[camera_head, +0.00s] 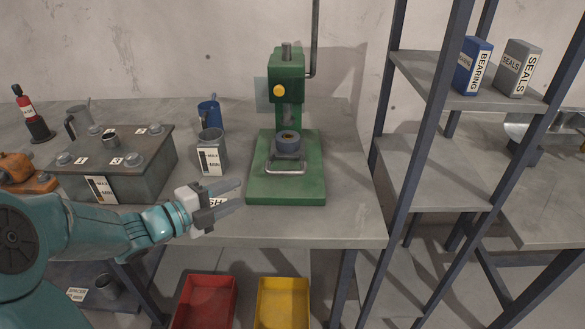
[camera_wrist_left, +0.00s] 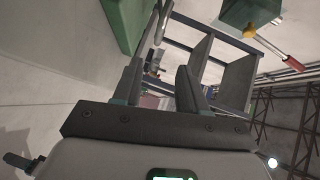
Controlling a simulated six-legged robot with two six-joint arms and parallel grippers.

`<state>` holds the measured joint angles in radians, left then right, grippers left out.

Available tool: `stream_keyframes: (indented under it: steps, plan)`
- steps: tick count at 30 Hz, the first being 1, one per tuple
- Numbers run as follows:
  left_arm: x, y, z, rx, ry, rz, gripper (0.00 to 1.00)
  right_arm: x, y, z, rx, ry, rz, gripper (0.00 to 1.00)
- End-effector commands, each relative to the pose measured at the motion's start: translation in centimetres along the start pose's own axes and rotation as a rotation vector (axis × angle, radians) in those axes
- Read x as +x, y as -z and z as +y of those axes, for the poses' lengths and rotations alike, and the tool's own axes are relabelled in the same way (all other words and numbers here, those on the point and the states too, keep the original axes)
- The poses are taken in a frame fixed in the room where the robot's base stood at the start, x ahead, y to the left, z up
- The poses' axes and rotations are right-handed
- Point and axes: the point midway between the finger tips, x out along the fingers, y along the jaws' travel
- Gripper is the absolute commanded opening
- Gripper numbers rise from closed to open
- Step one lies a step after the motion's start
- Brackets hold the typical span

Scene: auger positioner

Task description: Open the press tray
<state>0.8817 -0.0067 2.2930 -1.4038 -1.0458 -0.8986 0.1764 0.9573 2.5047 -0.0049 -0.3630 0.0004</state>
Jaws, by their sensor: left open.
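The green press (camera_head: 287,75) stands upright on the workbench in the head view. Its press tray sits low on the green base, with a silver U-shaped handle (camera_head: 287,170) at the front and a dark ring-shaped part (camera_head: 288,140) above it. My left gripper (camera_head: 238,196) is open and empty, just left of the base's front corner, its fingers pointing right. It is apart from the handle. In the left wrist view the two fingers frame an open gap (camera_wrist_left: 157,78); the green base (camera_wrist_left: 126,20) and a pale metal bar, apparently the handle (camera_wrist_left: 162,20), show beyond them. My right gripper is not in view.
A grey labelled container (camera_head: 211,155) and a blue mug (camera_head: 209,112) stand left of the press. A box with knobs (camera_head: 115,165) is farther left. Red (camera_head: 205,303) and yellow (camera_head: 282,303) bins sit below the bench. A shelf rack (camera_head: 430,75) rises at right. The bench right of the press is clear.

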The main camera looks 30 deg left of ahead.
Motion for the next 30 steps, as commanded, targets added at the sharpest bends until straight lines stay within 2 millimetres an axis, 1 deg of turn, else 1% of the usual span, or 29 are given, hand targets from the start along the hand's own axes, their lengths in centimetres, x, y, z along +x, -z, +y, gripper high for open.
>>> stream_keyframes:
  steps: [2, 5, 8, 15, 18, 21, 25, 30]
  plan:
    - [0.4, 0.0, 0.1, -0.001, 0.000, 0.002, 0.42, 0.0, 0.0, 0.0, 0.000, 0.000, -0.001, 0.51]
    - [1.7, 0.0, 0.1, -0.001, 0.000, 0.004, 0.42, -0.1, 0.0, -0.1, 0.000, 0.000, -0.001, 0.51]
    - [3.8, 0.0, 0.1, -0.002, -0.001, 0.005, 0.42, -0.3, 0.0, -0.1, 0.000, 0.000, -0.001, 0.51]
    - [9.5, 0.0, 0.1, -0.003, -0.001, 0.003, 0.42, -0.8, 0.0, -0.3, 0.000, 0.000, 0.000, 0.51]
    - [11.7, 0.0, 0.1, -0.002, -0.001, 0.002, 0.42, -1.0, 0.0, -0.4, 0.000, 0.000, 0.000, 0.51]
    - [13.4, 0.0, 0.1, -0.001, -0.001, 0.001, 0.42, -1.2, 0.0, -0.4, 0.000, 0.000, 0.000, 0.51]
    - [15.0, -0.1, 0.1, -0.001, -0.001, 0.000, 0.42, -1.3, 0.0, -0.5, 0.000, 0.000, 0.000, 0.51]
    - [15.7, -0.1, 0.1, -0.001, 0.000, -0.001, 0.42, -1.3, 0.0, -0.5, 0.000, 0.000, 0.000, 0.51]
